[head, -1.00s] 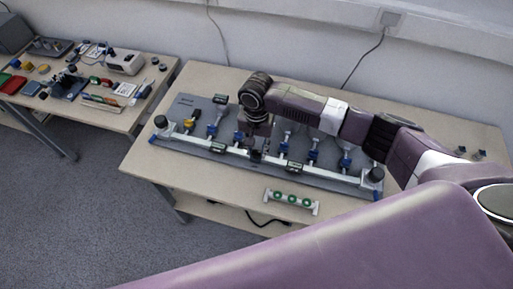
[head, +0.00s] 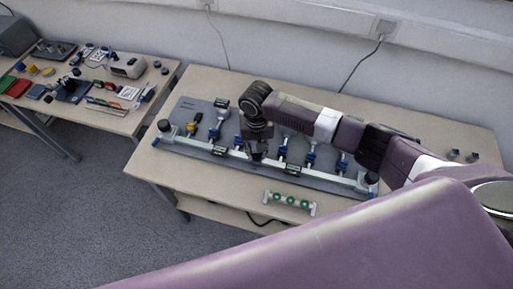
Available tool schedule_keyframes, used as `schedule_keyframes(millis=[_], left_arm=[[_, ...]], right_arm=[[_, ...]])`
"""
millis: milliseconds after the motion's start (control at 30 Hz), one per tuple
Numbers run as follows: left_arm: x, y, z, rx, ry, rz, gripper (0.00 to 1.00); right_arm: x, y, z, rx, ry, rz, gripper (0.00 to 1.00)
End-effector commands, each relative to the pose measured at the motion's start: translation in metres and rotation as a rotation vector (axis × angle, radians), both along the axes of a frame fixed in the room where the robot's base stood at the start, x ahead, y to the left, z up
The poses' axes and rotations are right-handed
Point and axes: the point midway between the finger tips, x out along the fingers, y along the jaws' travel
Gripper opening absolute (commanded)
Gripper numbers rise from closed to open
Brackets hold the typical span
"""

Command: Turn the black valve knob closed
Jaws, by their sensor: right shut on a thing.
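A grey panel (head: 330,180) lies on the table with a silver pipe (head: 290,170) along its front and several valves with blue parts. My right gripper (head: 257,153) points down at the middle of this pipe. It is shut on a small dark part there, seemingly the black valve knob, which the fingers mostly hide. How far the knob is turned cannot be told. Black round caps stand at the pipe's left end (head: 164,125) and right end (head: 371,178). My left gripper is out of view.
A strip with green round parts (head: 291,201) lies at the table's front edge. A second table (head: 112,122) on the left holds tools, boxes and small parts. My purple arm crosses the right side of the panel. The wall is close behind.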

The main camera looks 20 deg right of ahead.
Motion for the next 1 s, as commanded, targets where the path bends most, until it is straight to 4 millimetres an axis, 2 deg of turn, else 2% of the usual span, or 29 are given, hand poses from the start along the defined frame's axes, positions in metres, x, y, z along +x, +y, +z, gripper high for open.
schedule_keyframes(millis=[33,400,1000], left_arm=[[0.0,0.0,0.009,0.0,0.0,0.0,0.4],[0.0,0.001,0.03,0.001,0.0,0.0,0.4],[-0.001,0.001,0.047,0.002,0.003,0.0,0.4]], right_arm=[[-0.001,0.001,0.004,0.002,0.004,0.044,0.0],[-0.001,0.0,0.003,0.002,0.002,0.395,0.0],[0.0,0.0,0.001,0.002,0.001,0.946,0.0]])
